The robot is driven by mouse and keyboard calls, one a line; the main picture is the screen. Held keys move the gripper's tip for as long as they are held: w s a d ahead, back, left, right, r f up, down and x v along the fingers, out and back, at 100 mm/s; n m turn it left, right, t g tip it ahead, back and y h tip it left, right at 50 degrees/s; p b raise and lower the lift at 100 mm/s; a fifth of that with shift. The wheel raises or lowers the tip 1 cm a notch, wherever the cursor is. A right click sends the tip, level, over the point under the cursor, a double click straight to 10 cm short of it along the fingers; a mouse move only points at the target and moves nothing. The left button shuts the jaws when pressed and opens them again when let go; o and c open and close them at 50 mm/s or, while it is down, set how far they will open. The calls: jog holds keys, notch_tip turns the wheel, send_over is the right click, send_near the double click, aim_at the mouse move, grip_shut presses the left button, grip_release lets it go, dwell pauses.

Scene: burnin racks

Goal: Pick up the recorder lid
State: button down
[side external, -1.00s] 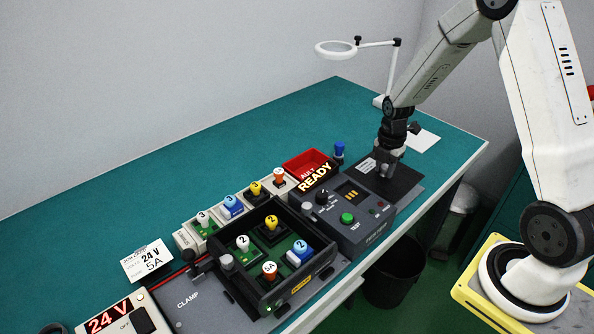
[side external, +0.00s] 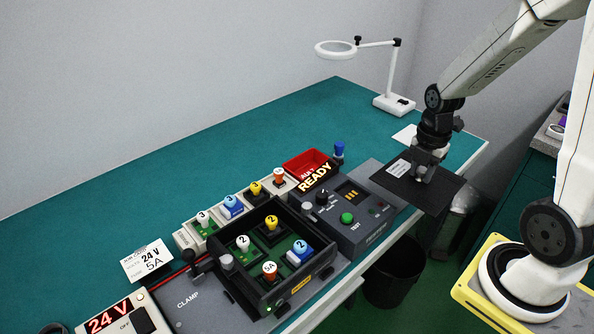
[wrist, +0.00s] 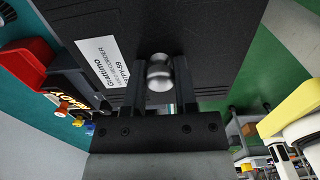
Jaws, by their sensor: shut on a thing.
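The recorder lid (side external: 436,190) is a flat black plate with a white label, held in the air near the right front edge of the bench in the side view. My gripper (side external: 424,172) is above it, shut on its knob. In the wrist view the lid (wrist: 215,50) fills the upper middle, and its silver knob (wrist: 159,72) sits between the two fingers of my gripper (wrist: 160,90). The label reads as a recorder label.
A magnifier lamp (side external: 392,104) stands at the back right. The green bench (side external: 230,150) is clear at the back.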

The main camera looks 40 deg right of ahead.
aim_at(383, 179)
jog(key=shift+s+a+r, duration=0.15)
jog(key=shift+s+r, duration=0.05)
jog(key=shift+s, duration=0.3)
dwell(0.4)
jog(key=shift+w+a, duration=0.3)
jog(key=shift+w, duration=0.1)
jog(key=w+a, duration=0.2)
jog(key=w, duration=0.1)
jog(key=w+a, duration=0.2)
jog(key=a, duration=0.1)
jog(key=shift+w+a+r, duration=0.1)
jog(key=shift+w+r, duration=0.05)
jog(key=shift+w, duration=0.25)
jog(key=w+a, duration=0.1)
jog(key=a, duration=0.1)
jog(key=w+a, duration=0.2)
jog(key=a, duration=0.1)
jog(key=w+a, duration=0.1)
jog(key=a, duration=0.1)
jog(key=shift+w+a, duration=0.25)
jog(key=a, duration=0.3)
jog(key=w+a, duration=0.1)
jog(key=a, duration=0.2)
jog(key=w+a, duration=0.1)
jog(key=a, duration=0.2)
jog(key=shift+w, duration=0.2)
jog(key=a, duration=1)
